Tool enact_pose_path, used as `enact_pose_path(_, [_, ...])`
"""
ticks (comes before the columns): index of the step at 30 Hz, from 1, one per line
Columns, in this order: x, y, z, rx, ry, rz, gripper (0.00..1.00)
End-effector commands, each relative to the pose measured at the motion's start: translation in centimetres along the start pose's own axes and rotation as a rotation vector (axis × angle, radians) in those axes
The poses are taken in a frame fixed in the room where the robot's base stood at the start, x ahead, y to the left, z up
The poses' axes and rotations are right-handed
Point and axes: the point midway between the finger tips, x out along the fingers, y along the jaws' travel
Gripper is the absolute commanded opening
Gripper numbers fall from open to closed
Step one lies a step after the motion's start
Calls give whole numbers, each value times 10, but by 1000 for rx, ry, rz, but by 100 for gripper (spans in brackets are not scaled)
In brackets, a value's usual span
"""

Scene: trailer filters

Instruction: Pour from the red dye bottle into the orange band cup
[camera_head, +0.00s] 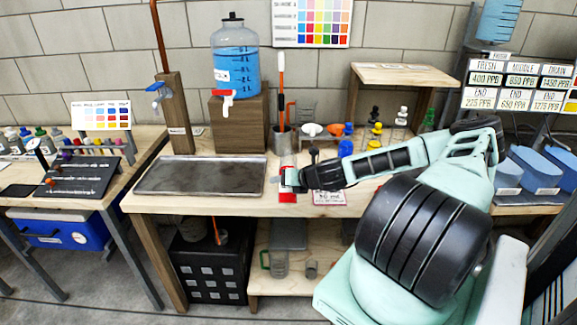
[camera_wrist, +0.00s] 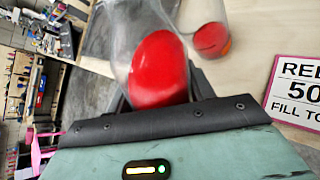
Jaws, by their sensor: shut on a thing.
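My gripper (camera_head: 292,181) is over the front middle of the workbench, shut on a clear vessel with red liquid, the red dye bottle (camera_wrist: 158,70). The bottle fills the middle of the wrist view, between dark fingers; its lower part is hidden by my gripper. Just beyond it in the wrist view stands a clear cup with an orange band (camera_wrist: 228,48) and red liquid inside. The two vessels are close together; I cannot tell whether they touch. In the head view my gripper largely hides both, with only red patches showing.
A metal tray (camera_head: 160,176) lies to the left, and a blue water jug (camera_head: 235,72) stands on a wooden block behind. A steel pot (camera_head: 283,141) and several small bottles stand at the back.

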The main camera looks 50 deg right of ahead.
Motion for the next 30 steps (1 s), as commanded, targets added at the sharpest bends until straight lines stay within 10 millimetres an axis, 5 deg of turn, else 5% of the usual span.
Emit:
enact_pose_path(15, [11,-9,-13,-168,-214,3,20])
enact_pose_path(30, [-28,22,36,-270,-340,3,20])
